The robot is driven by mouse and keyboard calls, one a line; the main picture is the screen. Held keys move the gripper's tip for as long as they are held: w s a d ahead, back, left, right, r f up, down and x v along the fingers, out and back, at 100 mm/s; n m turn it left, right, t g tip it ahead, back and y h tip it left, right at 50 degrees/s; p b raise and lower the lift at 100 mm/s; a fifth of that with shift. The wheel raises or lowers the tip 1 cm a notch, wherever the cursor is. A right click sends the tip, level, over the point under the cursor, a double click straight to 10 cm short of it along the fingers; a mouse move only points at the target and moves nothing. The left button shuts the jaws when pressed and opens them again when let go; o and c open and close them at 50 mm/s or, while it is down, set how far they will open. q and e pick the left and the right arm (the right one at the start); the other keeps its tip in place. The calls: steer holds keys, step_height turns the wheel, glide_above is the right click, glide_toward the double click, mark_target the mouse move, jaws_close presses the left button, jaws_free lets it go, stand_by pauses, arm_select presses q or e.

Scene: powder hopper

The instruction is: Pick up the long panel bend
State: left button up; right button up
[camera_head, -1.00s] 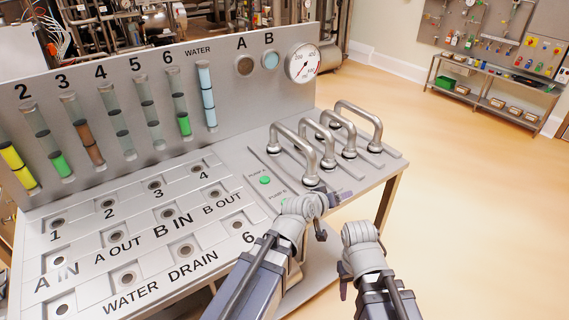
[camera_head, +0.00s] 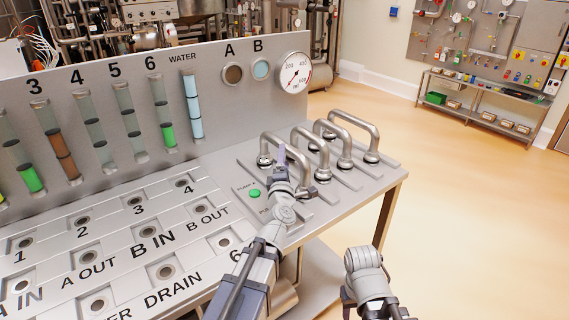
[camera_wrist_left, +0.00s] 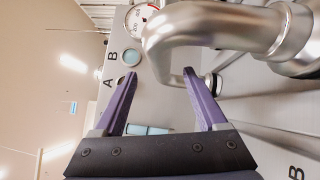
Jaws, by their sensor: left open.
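Several grey metal U-shaped panel bends stand on the right of the sloped panel in the head view. I cannot tell for sure which is the long one. The leftmost bend (camera_head: 297,146) is closest to my left gripper (camera_head: 281,158), whose fingers point up beside it and overlap it in the picture. In the left wrist view this bend (camera_wrist_left: 205,22) crosses above and right of the open purple fingers (camera_wrist_left: 160,78). No pipe is visibly clamped between them. My right arm shows low in the head view, its gripper (camera_head: 364,294) too unclear to read.
The other bends (camera_head: 358,124) stand close together to the right. A backboard with tubes and a pressure gauge (camera_head: 294,73) rises behind. A green button (camera_head: 254,193) lies left of my left wrist. Floor right of the panel is clear.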

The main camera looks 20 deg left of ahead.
arm_select(q)
steer(key=shift+p+x, duration=0.35)
steer(key=shift+x, duration=3.2)
steer(key=shift+s+f, duration=0.1)
jaws_close()
